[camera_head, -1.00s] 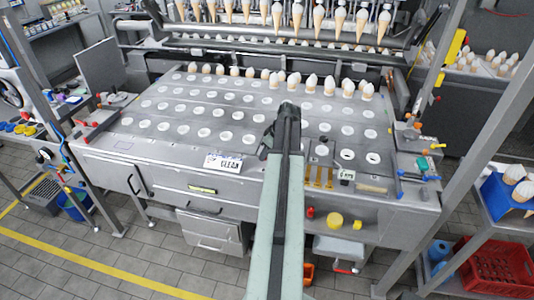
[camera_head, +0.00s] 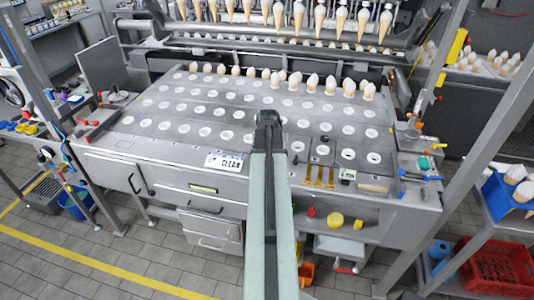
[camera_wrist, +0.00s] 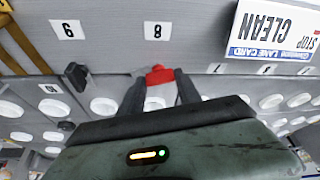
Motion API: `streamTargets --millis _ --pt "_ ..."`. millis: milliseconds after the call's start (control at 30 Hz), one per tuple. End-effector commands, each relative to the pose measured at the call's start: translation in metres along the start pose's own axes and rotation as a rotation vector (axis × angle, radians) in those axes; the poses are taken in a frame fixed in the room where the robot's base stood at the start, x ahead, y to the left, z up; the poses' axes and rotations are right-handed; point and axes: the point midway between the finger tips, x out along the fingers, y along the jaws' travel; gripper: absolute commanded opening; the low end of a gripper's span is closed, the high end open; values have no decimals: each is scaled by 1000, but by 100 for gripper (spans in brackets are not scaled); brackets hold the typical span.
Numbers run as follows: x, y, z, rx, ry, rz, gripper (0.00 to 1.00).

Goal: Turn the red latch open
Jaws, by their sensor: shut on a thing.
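In the wrist view a small red piece, which I take to be the red latch (camera_wrist: 159,73), shows between the two dark fingers of my gripper (camera_wrist: 160,88), close to the label "8". The fingers are shut on it, one on each side. Its lower part is hidden by the fingers and the gripper body, so its turn angle is unclear. In the head view my gripper (camera_head: 268,118) is over the middle of the grey perforated machine top (camera_head: 225,150). The red latch is hidden behind the gripper there.
A white "CLEAN" card (camera_head: 226,162) lies left of my arm on the front edge. Several cones (camera_head: 330,85) stand in the back rows of holes, and more hang above. Brass strips (camera_head: 319,176) and a small label block (camera_head: 347,175) are to the right.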

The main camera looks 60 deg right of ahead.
Motion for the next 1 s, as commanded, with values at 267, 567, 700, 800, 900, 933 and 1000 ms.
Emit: streamTargets --millis 267,567,700,800,900,933,1000 --pt "0 0 -1 131 2 56 0" --pt "0 0 -1 188 2 79 0" --pt "0 0 -1 192 2 81 0" --pt "0 0 -1 192 2 81 0" --pt "0 0 -1 192 2 81 0" --pt "0 0 -1 192 2 81 0" --pt "0 0 -1 191 2 81 51"
